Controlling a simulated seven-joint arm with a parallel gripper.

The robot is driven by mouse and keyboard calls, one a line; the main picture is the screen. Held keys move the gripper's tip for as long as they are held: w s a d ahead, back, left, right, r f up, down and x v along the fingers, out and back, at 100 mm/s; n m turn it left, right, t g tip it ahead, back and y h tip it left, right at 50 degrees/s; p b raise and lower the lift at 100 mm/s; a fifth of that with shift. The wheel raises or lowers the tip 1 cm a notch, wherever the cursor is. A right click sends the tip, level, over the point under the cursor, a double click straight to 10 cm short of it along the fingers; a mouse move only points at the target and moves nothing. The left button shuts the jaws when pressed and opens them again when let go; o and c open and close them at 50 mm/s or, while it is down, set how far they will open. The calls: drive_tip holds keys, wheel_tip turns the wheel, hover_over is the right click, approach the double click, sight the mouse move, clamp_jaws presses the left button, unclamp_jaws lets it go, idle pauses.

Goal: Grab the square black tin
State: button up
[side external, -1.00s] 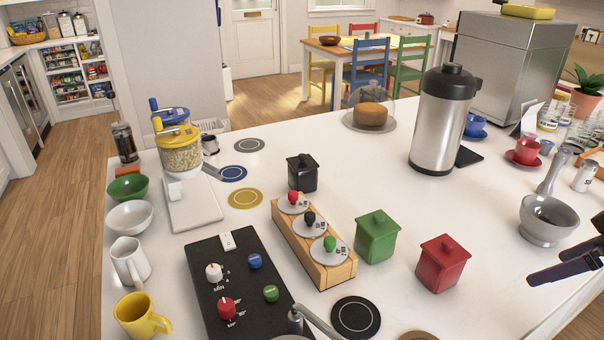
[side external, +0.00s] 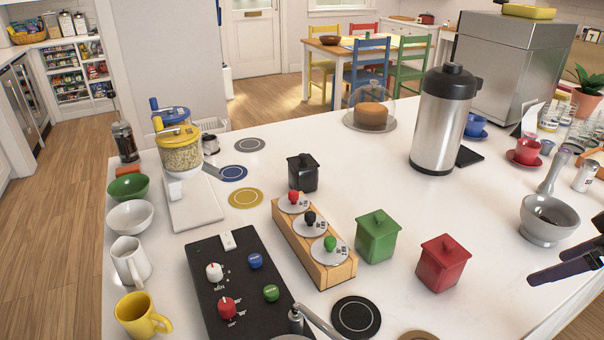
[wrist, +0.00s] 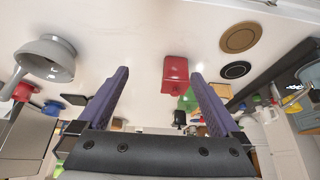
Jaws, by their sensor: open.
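The square black tin (side external: 302,173) stands upright on the white counter, lidded with a small knob, just behind the wooden rack. A small dark shape between the fingers in the wrist view (wrist: 179,118) looks like the same tin, partly hidden behind other things. My gripper (side external: 560,272) is at the right edge of the side view, far from the black tin, with only its dark fingers showing. In the wrist view my gripper (wrist: 160,72) is open and empty, its two purple fingers wide apart.
The green tin (side external: 377,237) and red tin (side external: 443,263) stand between my gripper and the black tin. The wooden rack (side external: 336,272) holds several knobbed lids. A grey mortar (side external: 545,219) stands near my gripper.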

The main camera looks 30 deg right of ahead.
drive_tip(key=w+d+r+m+t+h, duration=0.1)
drive_tip(key=w+r+m+t, duration=0.15)
drive_tip(key=w+r, duration=1.5)
drive_tip(key=r, duration=0.1)
drive_tip(key=g, duration=0.2)
hover_over(304, 159)
drive_tip(key=s+a, duration=0.1)
drive_tip(key=s, duration=0.4)
wheel_tip(304, 159, down, 16)
drive_tip(key=x, duration=0.8)
drive_tip(key=shift+a+f, duration=0.15)
drive_tip(key=shift+s+x, duration=0.15)
drive_tip(key=shift+x, duration=1.2)
drive_tip(key=shift+s+x, duration=0.15)
drive_tip(key=shift+x, duration=1.2)
